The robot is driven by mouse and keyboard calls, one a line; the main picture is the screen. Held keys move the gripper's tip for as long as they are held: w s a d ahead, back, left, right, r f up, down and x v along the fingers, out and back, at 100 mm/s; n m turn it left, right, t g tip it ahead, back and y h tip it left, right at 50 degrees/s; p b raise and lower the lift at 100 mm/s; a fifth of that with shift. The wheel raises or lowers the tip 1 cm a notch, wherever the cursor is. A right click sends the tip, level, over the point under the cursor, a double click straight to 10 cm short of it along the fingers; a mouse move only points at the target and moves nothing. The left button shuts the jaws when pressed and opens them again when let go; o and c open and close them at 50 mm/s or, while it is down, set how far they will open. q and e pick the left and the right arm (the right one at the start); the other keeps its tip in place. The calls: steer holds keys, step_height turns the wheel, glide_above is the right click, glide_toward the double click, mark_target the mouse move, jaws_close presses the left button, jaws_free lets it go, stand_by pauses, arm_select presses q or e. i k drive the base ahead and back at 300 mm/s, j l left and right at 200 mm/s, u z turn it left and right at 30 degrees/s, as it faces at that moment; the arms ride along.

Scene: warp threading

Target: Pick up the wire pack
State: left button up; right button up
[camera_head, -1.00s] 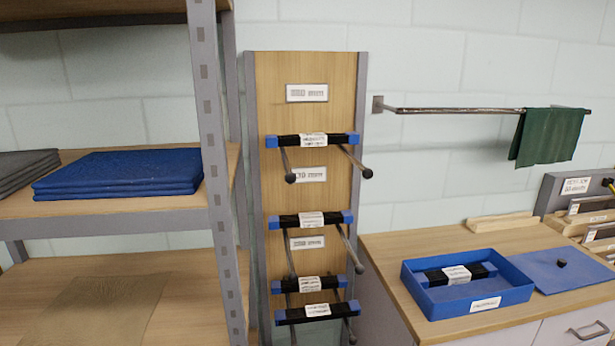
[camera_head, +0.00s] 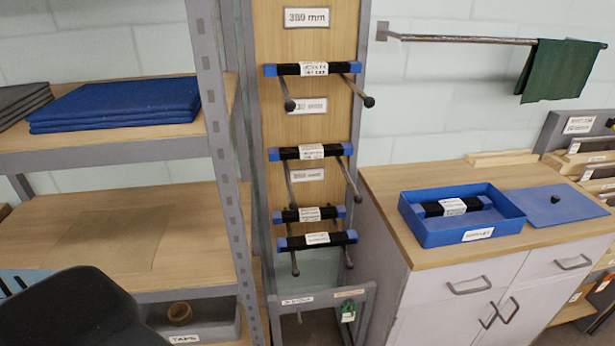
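Several black wire packs with blue ends and white labels rest across pairs of pegs on a wooden panel. The top pack (camera_head: 291,69) hangs under a "380 mm" label. Another pack (camera_head: 289,153) is below it. Two more, an upper one (camera_head: 288,216) and a lower one (camera_head: 294,242), sit close together near the panel's bottom. One more pack (camera_head: 432,208) lies in a blue tray (camera_head: 455,236) on the cabinet top. Neither gripper's fingertips can be seen; a dark rounded part of mine shows at the bottom left.
A green cloth (camera_head: 558,70) hangs from a wall rail. The wooden cabinet top (camera_head: 395,183) has some bare room; a blue lid (camera_head: 570,213) lies beside the tray.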

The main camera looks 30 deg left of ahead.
mark_target(451, 206)
steer(key=u, duration=0.35)
steer(key=i+l+u, duration=0.1)
steer(key=l+u, duration=0.2)
steer(key=u, duration=0.2)
steer(key=l+u, duration=0.3)
steer(key=u, duration=0.15)
steer(key=l+u, duration=0.2)
steer(key=l, duration=0.25)
steer(key=k+l+u, duration=0.2)
steer(key=l, duration=0.7)
steer(key=k+l+u, duration=0.1)
steer(key=l, duration=0.35)
